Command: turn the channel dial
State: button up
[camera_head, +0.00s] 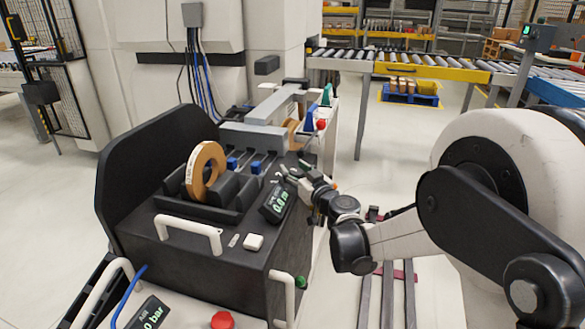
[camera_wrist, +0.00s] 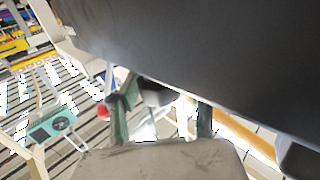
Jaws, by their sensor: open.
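My gripper (camera_head: 288,176) is at the right end of the black edge-banding machine (camera_head: 240,262), just above the tilted display reading "0.0 m" (camera_head: 278,204). In the wrist view its two greenish fingers (camera_wrist: 162,115) stand apart. A small dark, rounded part (camera_wrist: 157,95) shows between them, close to the left finger. I cannot tell whether that part is the channel dial or whether a finger touches it. No dial is clearly readable in the head view; the gripper and wrist cover part of that area.
A tan tape roll (camera_head: 206,170) stands on the machine top, with small blue clamps (camera_head: 256,167) beside it. A white handle (camera_head: 188,232), white button (camera_head: 253,242) and red button (camera_head: 224,319) are nearer. A large dark panel (camera_wrist: 215,50) fills the upper wrist view.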

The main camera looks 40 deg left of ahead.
jog(key=v, duration=1)
jog(key=shift+d, duration=0.3)
jog(key=shift+s, duration=0.1)
jog(key=s+d+r+m+h, duration=0.1)
jog(key=d+r+m+h, duration=0.2)
jog(key=d, duration=0.9)
jog(key=s+d+r+m+h, duration=0.1)
jog(key=d+r+h, duration=0.3)
jog(key=d, duration=0.9)
jog(key=s+d+f+m+h, duration=0.1)
jog(key=s+d+m+h, duration=0.2)
jog(key=s+d, duration=0.55)
jog(key=s+d+f+m+h, duration=0.2)
jog(key=s+d+m+h, duration=0.1)
jog(key=d, duration=1)
jog(key=s+d+f+m+h, duration=0.1)
jog(key=s+d+m+h, duration=0.2)
jog(key=s+d, duration=0.5)
notch_tip(320, 180, up, 13)
jog(key=w+d+p, duration=0.1)
jog(key=d+p, duration=0.1)
jog(key=p, duration=1.1)
jog(key=shift+w+d, duration=0.2)
jog(key=shift+d, duration=0.2)
